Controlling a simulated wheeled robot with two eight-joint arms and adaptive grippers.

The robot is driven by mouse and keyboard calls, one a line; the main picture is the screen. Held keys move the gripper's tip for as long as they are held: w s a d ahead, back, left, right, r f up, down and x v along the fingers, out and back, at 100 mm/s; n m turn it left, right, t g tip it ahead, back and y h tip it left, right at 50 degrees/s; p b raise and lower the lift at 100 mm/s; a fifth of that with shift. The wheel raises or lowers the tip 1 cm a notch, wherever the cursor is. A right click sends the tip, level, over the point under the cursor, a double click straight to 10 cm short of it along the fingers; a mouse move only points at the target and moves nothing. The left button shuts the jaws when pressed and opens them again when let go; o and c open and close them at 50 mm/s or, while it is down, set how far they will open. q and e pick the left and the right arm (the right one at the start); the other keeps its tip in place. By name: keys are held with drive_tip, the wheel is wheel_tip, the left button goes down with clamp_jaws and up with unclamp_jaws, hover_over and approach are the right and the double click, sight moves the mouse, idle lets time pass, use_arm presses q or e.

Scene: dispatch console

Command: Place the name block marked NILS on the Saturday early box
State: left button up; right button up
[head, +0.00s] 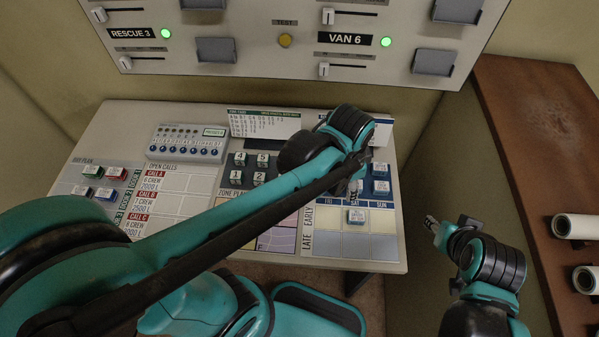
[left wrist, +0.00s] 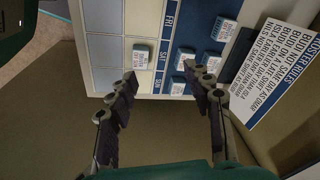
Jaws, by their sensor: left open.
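Several white-topped blue name blocks lie on the dark blue pad at the console's right, one at its edge (head: 381,188). Another name block (head: 356,216) sits in the early row under the SAT label; it also shows in the left wrist view (left wrist: 140,58). I cannot read any name, so I cannot tell which block is NILS. My left gripper (left wrist: 162,82) is open above the pad and SAT/SUN edge of the roster, with a block (left wrist: 178,89) visible between its fingers, apparently not held. My right gripper (head: 433,224) is off the console's right side; its jaws are too small to judge.
The roster grid (head: 383,245) has empty boxes around the placed block. A ROSTER RULES card (left wrist: 278,75) lies beside the pad. My left arm crosses over the console and hides part of it. A brown shelf (head: 540,110) with white rolls stands at the right.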

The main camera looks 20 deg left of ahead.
use_arm(q)
drive_tip(key=s+a+r+n+t, duration=0.1)
drive_tip(key=s+a+n+t, duration=0.1)
drive_tip(key=a+n, duration=0.3)
drive_tip(key=s+a+r+n+t, duration=0.2)
drive_tip(key=s+a+n+t, duration=0.1)
drive_tip(key=a+n, duration=0.2)
drive_tip(key=shift+a+r+y, duration=0.3)
drive_tip(key=shift+a, duration=0.75)
